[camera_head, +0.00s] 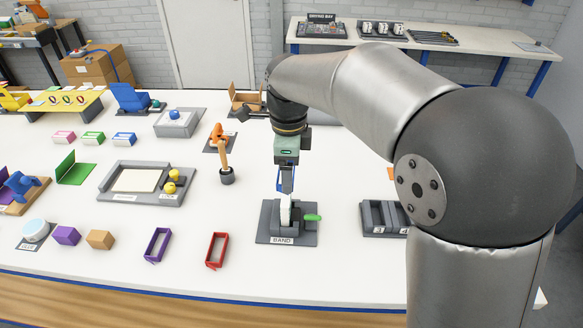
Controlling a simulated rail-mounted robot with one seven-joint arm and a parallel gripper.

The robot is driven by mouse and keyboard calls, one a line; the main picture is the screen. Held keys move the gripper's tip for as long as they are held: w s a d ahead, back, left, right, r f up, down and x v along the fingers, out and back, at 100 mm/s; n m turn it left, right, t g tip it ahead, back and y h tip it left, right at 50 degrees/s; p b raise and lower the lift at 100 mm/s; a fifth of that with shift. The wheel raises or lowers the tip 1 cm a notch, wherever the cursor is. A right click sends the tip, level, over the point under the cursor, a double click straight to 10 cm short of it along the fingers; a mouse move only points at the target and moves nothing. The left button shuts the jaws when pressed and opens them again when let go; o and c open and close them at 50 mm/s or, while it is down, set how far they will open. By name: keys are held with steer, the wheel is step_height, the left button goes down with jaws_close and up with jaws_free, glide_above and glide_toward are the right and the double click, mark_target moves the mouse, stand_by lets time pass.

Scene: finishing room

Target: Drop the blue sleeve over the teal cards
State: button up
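The blue sleeve (286,184) hangs below my gripper (287,166); the fingers are small here, but they look shut on it. It is a narrow upright frame, like the other sleeves on the table. Directly under it, pale, slightly greenish cards (285,212) stand upright in the dark grey holder labelled BAND (263,234). The teal colour is hard to make out. The sleeve's lower end is at or just above the top of the cards; I cannot tell whether it touches or surrounds them.
A purple sleeve (157,245) and a red sleeve (217,250) lie to the left. A green knob (313,218) sticks out right of the cards. A grey slotted rack (381,219) stands further right. A wooden-handled tool (225,165) stands left of my gripper.

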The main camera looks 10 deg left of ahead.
mark_target(288, 196)
steer(key=shift+a+f+b, duration=0.1)
steer(key=shift+f+b, duration=1.25)
steer(key=shift+f, duration=0.35)
steer(key=shift+f+b, duration=0.5)
steer(key=shift+f, duration=0.45)
steer(key=shift+f+b, duration=0.6)
steer(key=shift+f, duration=0.75)
steer(key=o, duration=0.8)
steer(key=shift+o, duration=0.2)
steer(key=shift+r, duration=0.1)
steer(key=shift+r+p, duration=3.25)
steer(key=shift+r, duration=0.75)
